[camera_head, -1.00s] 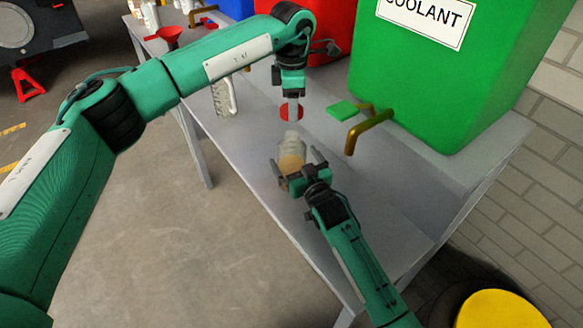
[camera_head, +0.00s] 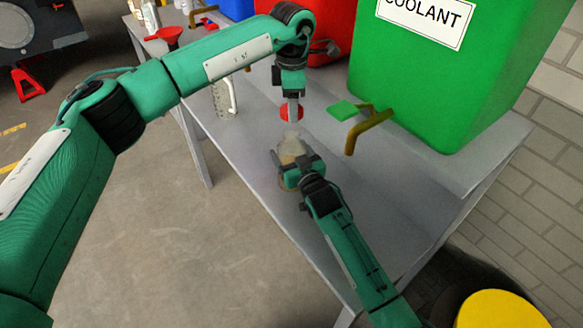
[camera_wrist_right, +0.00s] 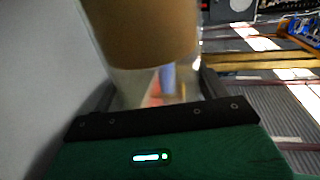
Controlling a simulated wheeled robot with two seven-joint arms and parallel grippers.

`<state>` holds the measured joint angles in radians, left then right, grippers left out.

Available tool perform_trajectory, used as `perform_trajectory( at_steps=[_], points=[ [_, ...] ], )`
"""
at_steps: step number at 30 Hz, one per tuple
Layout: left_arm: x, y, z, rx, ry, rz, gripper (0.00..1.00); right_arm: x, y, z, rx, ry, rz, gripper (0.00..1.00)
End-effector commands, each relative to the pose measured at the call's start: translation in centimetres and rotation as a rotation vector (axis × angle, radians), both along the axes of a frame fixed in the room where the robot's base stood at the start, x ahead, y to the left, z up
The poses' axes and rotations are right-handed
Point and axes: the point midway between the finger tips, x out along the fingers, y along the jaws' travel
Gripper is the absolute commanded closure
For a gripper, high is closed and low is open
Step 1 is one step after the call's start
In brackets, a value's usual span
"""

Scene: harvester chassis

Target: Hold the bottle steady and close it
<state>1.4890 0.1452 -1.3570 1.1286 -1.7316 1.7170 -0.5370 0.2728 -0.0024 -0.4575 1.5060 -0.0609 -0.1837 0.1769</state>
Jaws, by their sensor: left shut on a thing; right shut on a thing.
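The bottle (camera_head: 291,146) is clear with tan contents and stands on the grey bench in the head view. My right gripper (camera_head: 297,164) is shut on its body from the near side. In the right wrist view the tan bottle (camera_wrist_right: 145,30) fills the upper middle between the fingers. My left gripper (camera_head: 293,106) points down above the bottle and is shut on a red cap (camera_head: 287,113). The cap is close above the bottle's neck; I cannot tell whether they touch.
A green coolant container (camera_head: 440,90) with a brass tap (camera_head: 368,128) stands right of the bottle. A green square piece (camera_head: 343,110) lies near the tap. The bench's near right part is clear.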

Motion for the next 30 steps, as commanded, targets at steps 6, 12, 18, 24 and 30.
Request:
perform_trajectory(
  at_steps=[6, 12, 18, 24, 30],
  points=[
    [0.0, 0.0, -1.6, 0.001, 0.002, 0.000, 0.72, 0.0, 0.0, 0.0, 0.000, 0.000, 0.000, 0.66],
    [0.0, 0.1, -4.5, 0.001, 0.001, 0.000, 0.72, 0.0, 0.0, 0.0, 0.000, 0.001, 0.000, 0.66],
    [0.0, 0.0, -5.0, 0.001, -0.001, 0.000, 0.72, 0.0, 0.0, 0.0, 0.000, 0.001, 0.000, 0.66],
    [0.0, 0.0, -5.0, 0.000, 0.000, 0.000, 0.72, 0.0, 0.0, 0.0, 0.000, 0.001, 0.000, 0.66],
    [0.0, 0.0, -5.1, 0.000, 0.000, 0.000, 0.72, 0.0, 0.0, 0.0, 0.000, 0.001, 0.000, 0.66]
  ],
)
